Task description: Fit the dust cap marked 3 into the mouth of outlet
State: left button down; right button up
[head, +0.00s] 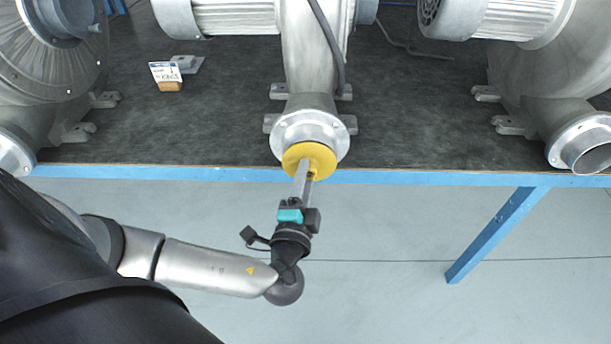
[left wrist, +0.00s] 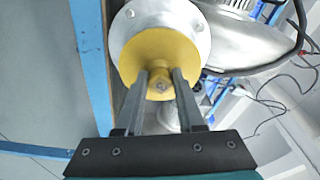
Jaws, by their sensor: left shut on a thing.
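A yellow round dust cap (head: 299,157) with a central knob is at the mouth of the middle blower's outlet (head: 325,128). No marking on the cap can be read. My left gripper (head: 311,177) is shut on the cap's knob, its fingers pointing toward the outlet. In the left wrist view the fingers (left wrist: 161,84) close around the knob, and the cap (left wrist: 142,52) covers the centre of the outlet's silver flange (left wrist: 190,25). Whether the cap is seated in the mouth or just in front of it cannot be told. My right gripper is not in view.
Another blower outlet (head: 589,152) is open at the right, and one (head: 12,155) is partly cut off at the left. A small sign on a wooden block (head: 168,77) stands on the dark bench top (head: 425,105). A blue edge rail (head: 400,178) runs along the front.

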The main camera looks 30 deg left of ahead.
pick_arm(q)
jog(key=shift+w+a, duration=0.15)
jog(key=shift+w, duration=0.1)
dwell(0.5)
jog(key=shift+c, duration=2.2)
grip_release()
